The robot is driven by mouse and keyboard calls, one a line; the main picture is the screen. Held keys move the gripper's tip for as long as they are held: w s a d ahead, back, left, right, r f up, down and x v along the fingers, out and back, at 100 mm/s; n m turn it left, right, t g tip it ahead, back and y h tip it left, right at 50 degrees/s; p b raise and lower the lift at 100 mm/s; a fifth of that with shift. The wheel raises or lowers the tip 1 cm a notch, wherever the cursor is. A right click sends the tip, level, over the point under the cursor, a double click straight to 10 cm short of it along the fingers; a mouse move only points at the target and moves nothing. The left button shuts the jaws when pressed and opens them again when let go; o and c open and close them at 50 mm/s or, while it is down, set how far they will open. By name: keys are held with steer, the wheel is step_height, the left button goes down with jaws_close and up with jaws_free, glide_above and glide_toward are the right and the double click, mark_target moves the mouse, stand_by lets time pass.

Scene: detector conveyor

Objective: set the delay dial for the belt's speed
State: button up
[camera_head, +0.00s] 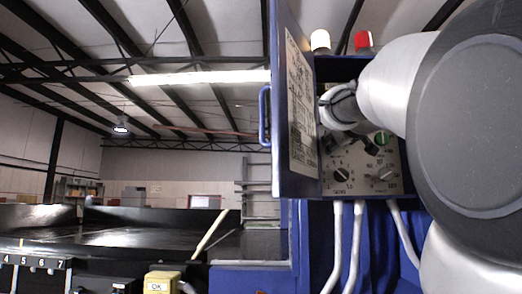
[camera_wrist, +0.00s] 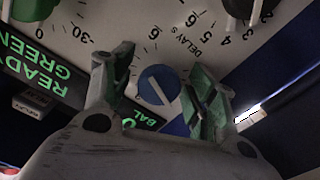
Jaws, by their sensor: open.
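The delay dial is a black knob (camera_wrist: 240,8) at the top right of the wrist view, cut off by the frame edge. Printed numbers and a "DELAY S" label stand beside it. Its white pointer line looks turned toward the 3. My gripper (camera_wrist: 160,60) is open, its green-padded fingers on either side of a blue knob (camera_wrist: 158,88) near a "BAL" label; I cannot tell whether they touch it. In the head view the control panel (camera_head: 360,165) shows lower dials, and my arm covers its upper right part.
A blue cabinet door (camera_head: 283,120) stands open left of the panel. White and red lamps (camera_head: 363,40) sit on top. Pale cables (camera_head: 357,245) hang below. A dark conveyor (camera_head: 120,240) and a yellow "OK" box (camera_head: 160,282) lie left. A green-lettered display (camera_wrist: 40,65) borders the knobs.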

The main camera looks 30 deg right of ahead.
steer(key=v, duration=1.2)
steer(key=shift+s, duration=0.1)
step_height(320, 180, down, 26)
steer(key=w+a+m+g+y, duration=0.2)
steer(key=w+g+y, duration=0.1)
steer(key=g+y, duration=0.25)
steer(key=s+a+f+n+g+y, duration=0.1)
steer(key=a+f, duration=0.4)
steer(key=f, duration=0.5)
steer(key=s+a+f+n+g+y, duration=0.2)
steer(key=a+f, duration=0.4)
steer(key=f, duration=0.4)
steer(key=shift+a+n+g+y, duration=0.2)
steer(key=shift+n+g+y, duration=0.3)
steer(key=shift+g, duration=0.75)
